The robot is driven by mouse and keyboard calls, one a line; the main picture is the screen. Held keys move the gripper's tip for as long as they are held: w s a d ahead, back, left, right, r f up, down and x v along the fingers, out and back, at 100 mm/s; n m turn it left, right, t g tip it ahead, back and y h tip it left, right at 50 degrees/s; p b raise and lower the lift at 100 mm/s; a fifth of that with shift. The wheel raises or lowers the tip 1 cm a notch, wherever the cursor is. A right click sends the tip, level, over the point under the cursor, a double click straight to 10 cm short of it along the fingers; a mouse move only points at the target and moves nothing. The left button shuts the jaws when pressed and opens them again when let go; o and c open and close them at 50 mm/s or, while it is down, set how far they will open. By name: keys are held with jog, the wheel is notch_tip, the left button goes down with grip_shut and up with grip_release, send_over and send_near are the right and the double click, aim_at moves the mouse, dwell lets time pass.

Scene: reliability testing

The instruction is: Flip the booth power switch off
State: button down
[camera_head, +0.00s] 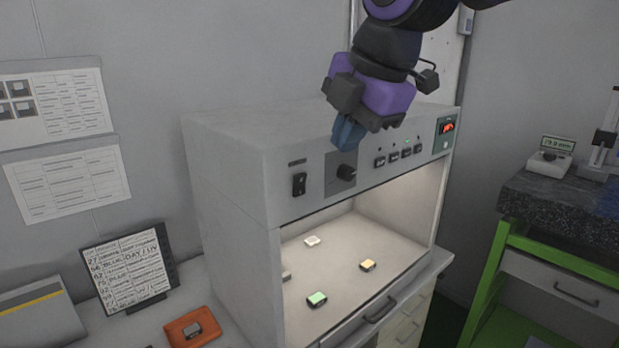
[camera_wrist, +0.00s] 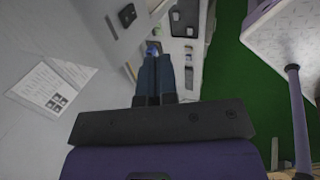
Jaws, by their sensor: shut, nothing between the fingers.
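The booth (camera_head: 230,165) is a grey box with an open, lit front and a control panel along its top front. A black rocker switch (camera_head: 299,184) sits at the left end of the panel, under a small label. I cannot tell its position. My gripper (camera_head: 346,140), with blue fingers, is shut and empty. The fingers also show in the wrist view (camera_wrist: 155,80), pointing toward the booth.
A chart board (camera_head: 128,270) and an orange item (camera_head: 192,328) stand at the left.

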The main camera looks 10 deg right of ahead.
aim_at(300, 180)
jog(key=w+a+f, duration=0.1)
jog(key=w+f, duration=0.1)
jog(key=f, duration=0.1)
jog(key=w+a+f, duration=0.1)
jog(key=w+f, duration=0.1)
jog(key=f, duration=0.1)
jog(key=w+a+f, duration=0.2)
jog(key=f, duration=0.1)
jog(key=shift+w+a+r, duration=0.15)
jog(key=shift+w+a, duration=0.1)
jog(key=shift+w, duration=0.15)
jog(key=shift+w, duration=0.1)
jog(key=shift+w+a+r, duration=0.15)
jog(key=shift+w+a, duration=0.1)
jog(key=shift+w, duration=0.05)
jog(key=shift+s, duration=0.1)
jog(key=shift+r, duration=0.2)
jog(key=shift+r, duration=0.6)
